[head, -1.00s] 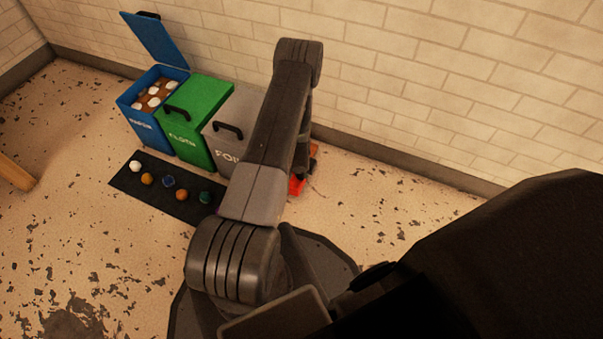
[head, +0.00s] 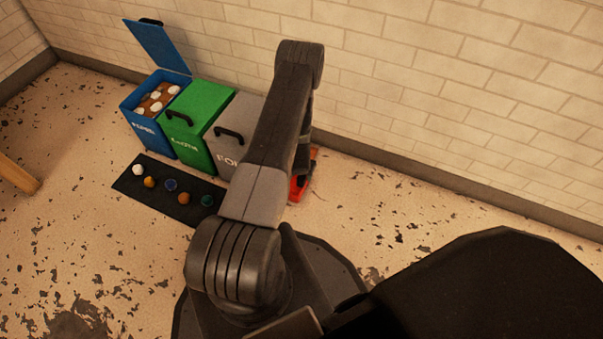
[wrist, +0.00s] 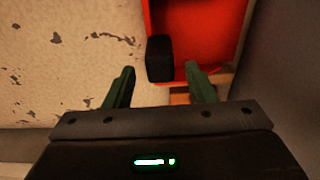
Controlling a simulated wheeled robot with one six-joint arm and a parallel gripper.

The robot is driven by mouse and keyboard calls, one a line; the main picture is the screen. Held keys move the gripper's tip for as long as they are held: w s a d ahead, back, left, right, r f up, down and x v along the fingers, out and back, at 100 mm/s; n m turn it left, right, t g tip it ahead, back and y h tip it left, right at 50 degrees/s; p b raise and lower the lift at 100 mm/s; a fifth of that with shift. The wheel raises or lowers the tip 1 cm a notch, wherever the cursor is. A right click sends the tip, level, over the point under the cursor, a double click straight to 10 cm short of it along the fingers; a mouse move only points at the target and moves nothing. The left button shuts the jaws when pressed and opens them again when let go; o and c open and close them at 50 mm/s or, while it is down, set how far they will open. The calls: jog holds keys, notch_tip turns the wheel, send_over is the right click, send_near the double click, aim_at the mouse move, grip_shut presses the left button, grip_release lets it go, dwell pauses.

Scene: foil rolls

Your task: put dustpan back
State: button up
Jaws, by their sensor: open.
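The red dustpan (head: 299,189) lies on the floor by the wall, right of the grey bin, mostly hidden behind my arm in the head view. In the wrist view the red dustpan (wrist: 205,28) fills the upper right, with a black block-like part, apparently its handle (wrist: 159,58), at its left edge. My gripper (wrist: 160,73) is open, its two green fingers apart on either side of the black part, with no visible grip on it. How far the fingers are above it I cannot tell. The fingers are hidden in the head view.
An open blue bin (head: 150,136), a green bin (head: 190,145) and a grey bin (head: 226,160) stand along the wall. A dark mat (head: 140,191) with several small balls lies before them. A grey surface (wrist: 290,75) rises close at the right in the wrist view.

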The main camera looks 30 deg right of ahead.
notch_tip(320, 180, up, 11)
jog(key=p, duration=0.2)
jog(key=shift+s+a, duration=0.4)
jog(key=shift+a, duration=0.05)
dwell(0.9)
